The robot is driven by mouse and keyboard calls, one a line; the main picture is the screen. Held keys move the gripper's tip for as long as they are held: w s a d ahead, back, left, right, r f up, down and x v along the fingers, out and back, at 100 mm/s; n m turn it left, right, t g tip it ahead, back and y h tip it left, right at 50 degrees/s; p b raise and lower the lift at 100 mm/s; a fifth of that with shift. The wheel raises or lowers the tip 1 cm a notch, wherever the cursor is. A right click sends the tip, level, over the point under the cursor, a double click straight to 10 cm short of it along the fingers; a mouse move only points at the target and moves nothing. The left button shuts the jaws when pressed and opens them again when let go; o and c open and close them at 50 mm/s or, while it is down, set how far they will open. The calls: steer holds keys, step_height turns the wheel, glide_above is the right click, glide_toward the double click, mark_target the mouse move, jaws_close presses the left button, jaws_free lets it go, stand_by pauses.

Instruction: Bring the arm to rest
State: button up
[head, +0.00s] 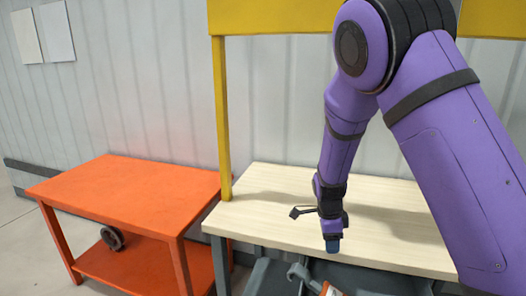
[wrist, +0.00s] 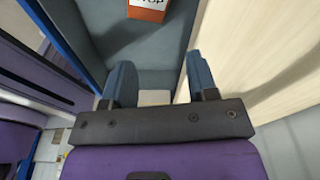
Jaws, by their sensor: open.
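My purple arm reaches down from the upper right in the head view. My gripper (head: 332,243) points down over the front edge of the pale wooden table (head: 270,190). In the wrist view the two blue fingers of my gripper (wrist: 160,88) stand apart, with nothing between them. The tabletop (wrist: 255,50) fills the right side of that view.
An orange table (head: 125,190) with a lower shelf stands at left, a dark ring-shaped item (head: 112,238) on the shelf. A yellow frame (head: 220,110) rises at the wooden table. Grey bins (head: 270,278) are below its front edge. An orange labelled block (wrist: 148,8) shows in the wrist view.

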steer(key=s+d+r+n+t+y, duration=0.1)
steer(key=s+d+r+n, duration=0.2)
steer(key=r, duration=0.5)
steer(key=s+d+r+n+t+y, duration=0.1)
steer(key=s+r+n, duration=0.35)
steer(key=r, duration=0.25)
steer(key=s+d+r+n+y, duration=0.15)
steer(key=s+r, duration=0.25)
steer(key=r, duration=0.4)
steer(key=s+d+r+n+t, duration=0.1)
steer(key=s+r+n, duration=0.1)
steer(key=s, duration=0.4)
steer(key=s+d+r+n+t+h, duration=0.1)
steer(key=s+d+r+n, duration=0.1)
steer(key=s, duration=0.4)
steer(key=s+d+r+n+t+h, duration=0.1)
steer(key=s+r+n, duration=0.3)
steer(key=s+n, duration=0.2)
steer(key=shift+d+t, duration=0.25)
steer(key=shift+t, duration=0.05)
steer(key=shift+r, duration=0.1)
